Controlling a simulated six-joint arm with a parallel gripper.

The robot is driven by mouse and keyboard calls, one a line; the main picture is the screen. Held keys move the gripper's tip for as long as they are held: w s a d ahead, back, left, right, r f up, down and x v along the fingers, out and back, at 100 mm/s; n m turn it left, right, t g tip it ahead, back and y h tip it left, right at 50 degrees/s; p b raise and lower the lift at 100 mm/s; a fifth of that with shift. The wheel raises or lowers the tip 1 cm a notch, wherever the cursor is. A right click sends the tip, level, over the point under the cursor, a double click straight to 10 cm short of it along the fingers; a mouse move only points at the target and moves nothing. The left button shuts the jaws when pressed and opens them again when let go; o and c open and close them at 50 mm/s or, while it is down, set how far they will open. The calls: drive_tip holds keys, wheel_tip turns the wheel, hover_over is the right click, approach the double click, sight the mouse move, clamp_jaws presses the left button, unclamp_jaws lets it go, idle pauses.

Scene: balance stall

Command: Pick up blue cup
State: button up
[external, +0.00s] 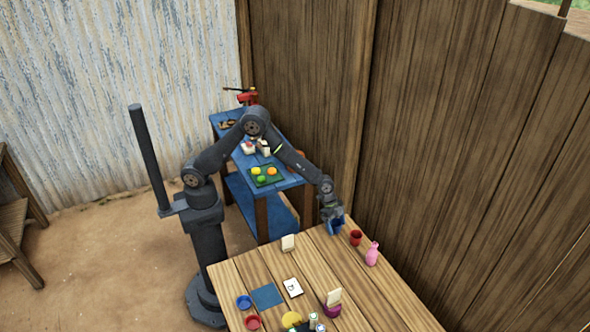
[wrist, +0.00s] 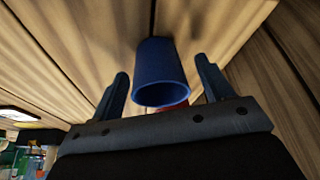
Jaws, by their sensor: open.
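The blue cup (wrist: 160,75) stands between the two open fingers of my gripper (wrist: 160,85) in the wrist view, with a gap on each side. In the external view the blue cup (external: 337,225) is at the table's far edge, partly hidden by my gripper (external: 331,213). My gripper reaches down to it from above and behind. The fingers do not appear to touch the cup.
A plank wall (external: 440,130) rises close behind.

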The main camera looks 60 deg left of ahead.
drive_tip(key=c, duration=1)
drive_tip(key=shift+c, duration=0.2)
